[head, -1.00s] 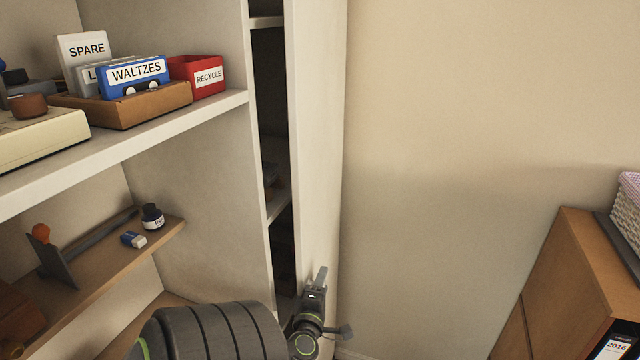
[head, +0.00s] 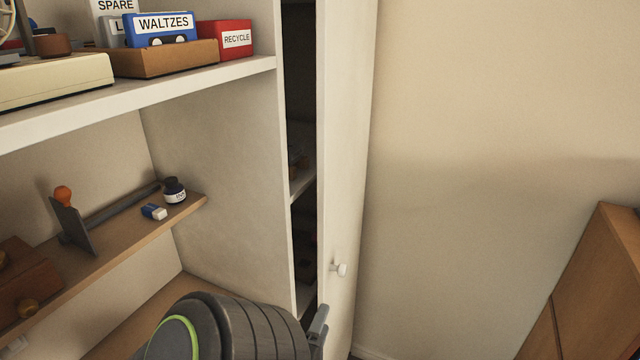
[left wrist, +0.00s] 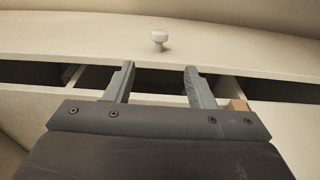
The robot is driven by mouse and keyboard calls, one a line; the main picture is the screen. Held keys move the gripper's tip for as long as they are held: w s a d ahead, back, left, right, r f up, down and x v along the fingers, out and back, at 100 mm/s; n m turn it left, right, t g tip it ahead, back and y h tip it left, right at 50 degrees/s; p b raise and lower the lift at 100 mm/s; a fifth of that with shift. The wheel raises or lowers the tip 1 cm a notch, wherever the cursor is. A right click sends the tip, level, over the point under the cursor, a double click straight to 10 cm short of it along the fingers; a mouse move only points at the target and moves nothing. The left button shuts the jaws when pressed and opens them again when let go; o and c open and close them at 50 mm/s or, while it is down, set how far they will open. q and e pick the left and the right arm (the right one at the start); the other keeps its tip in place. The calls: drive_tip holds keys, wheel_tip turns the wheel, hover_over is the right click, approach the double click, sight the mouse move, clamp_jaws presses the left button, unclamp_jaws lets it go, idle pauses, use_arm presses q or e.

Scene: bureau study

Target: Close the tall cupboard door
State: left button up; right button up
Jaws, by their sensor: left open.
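The tall cupboard door (head: 348,130) is a pale upright panel, standing ajar with a dark gap (head: 300,85) between it and the cupboard. Its small white knob (head: 340,269) is on the door's face, low in the head view. My left gripper (head: 319,325) is at the bottom of the head view, below the knob and by the door's edge, partly hidden by my arm. In the left wrist view the open, empty jaws (left wrist: 158,82) point at the door's edge (left wrist: 230,60), with the knob (left wrist: 159,37) beyond them. My right gripper is not in view.
Open shelves (head: 140,95) on the left hold a red recycle box (head: 228,42), a wooden tray (head: 165,60) and an ink bottle (head: 174,190). A bare wall (head: 480,120) lies right of the door. A wooden cabinet (head: 595,290) stands at the lower right.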

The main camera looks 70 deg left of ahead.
use_arm(q)
drive_tip(key=shift+s+d, duration=0.2)
drive_tip(key=shift+c, duration=0.4)
